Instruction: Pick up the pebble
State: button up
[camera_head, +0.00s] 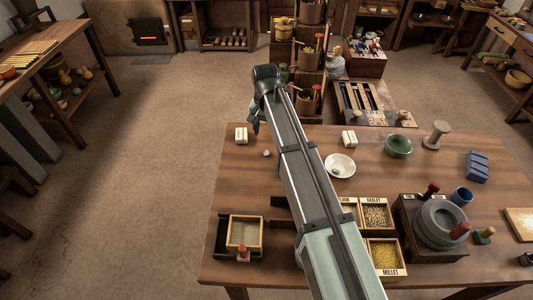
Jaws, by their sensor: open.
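A small greyish lump that looks like the pebble (266,153) lies on the wooden table (300,140) near its far left corner. My gripper (255,130) hangs at the far end of my arm, above the far left part of the table, a little behind and left of the lump. It is small and dark here, and no object shows between its fingers. The lump is apart from it and uncovered.
Right of my arm are a white bowl (340,166) with something small in it, a second white item (349,138), a green bowl (398,146), a spool (436,134), and a stone quern (440,224). Grain boxes (388,273) and a sieve-like tray (244,231) sit nearer.

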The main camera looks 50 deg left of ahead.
aim_at(266, 152)
jog(key=shift+w+a+f, duration=0.1)
jog(key=shift+f, duration=2.55)
jog(key=shift+w+f, duration=0.1)
jog(key=shift+f, duration=2.5)
grip_shut()
